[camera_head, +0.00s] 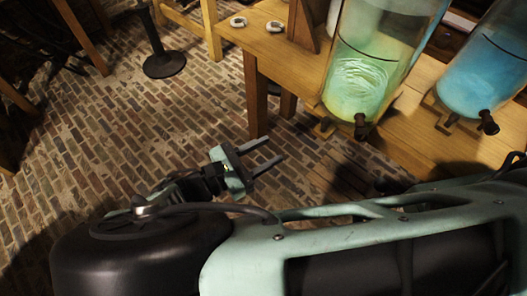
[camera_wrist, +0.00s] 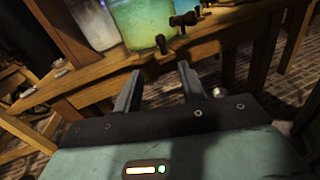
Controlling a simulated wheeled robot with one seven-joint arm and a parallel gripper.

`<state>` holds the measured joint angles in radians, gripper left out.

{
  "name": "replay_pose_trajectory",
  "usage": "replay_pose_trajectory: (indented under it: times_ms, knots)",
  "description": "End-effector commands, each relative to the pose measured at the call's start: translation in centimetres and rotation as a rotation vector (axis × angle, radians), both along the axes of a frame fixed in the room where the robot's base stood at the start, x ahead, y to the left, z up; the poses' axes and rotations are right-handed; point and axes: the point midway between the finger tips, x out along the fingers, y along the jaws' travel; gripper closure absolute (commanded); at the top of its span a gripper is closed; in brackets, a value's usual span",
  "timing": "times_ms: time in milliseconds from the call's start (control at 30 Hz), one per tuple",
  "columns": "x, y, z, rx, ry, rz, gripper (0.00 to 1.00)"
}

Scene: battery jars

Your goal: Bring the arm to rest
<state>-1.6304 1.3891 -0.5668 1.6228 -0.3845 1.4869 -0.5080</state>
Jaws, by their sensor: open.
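My gripper (camera_head: 267,155) is open and empty, with its two grey fingers parallel and apart. In the head view it is over the brick floor, left of and below the front edge of the wooden bench (camera_head: 412,145). In the wrist view my gripper (camera_wrist: 157,88) points toward the bench's front edge, with nothing between the fingers. My arm lies across the lower part of the head view, folded low; part of it runs out at the right edge.
A jar of green liquid (camera_head: 360,85) and a jar of blue liquid (camera_head: 482,78) stand on the bench, their dark taps at its front. Two small rings (camera_head: 238,22) lie at its left end. A black stand base (camera_head: 164,64) is on the floor. The floor at left is mostly clear.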

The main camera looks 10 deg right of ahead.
Motion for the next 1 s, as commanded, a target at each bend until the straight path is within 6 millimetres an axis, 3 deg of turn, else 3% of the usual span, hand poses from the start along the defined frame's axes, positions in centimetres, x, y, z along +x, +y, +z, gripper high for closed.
replay_pose_trajectory:
  times_ms: [633, 767, 1000]
  knots:
    - [0.0, -0.3, 0.4, 0.024, 0.011, -0.021, 0.59]
    - [-0.2, -1.9, 1.5, 0.147, 0.067, -0.127, 0.59]
    - [-2.4, -4.5, 5.7, 0.529, 0.161, -0.417, 0.59]
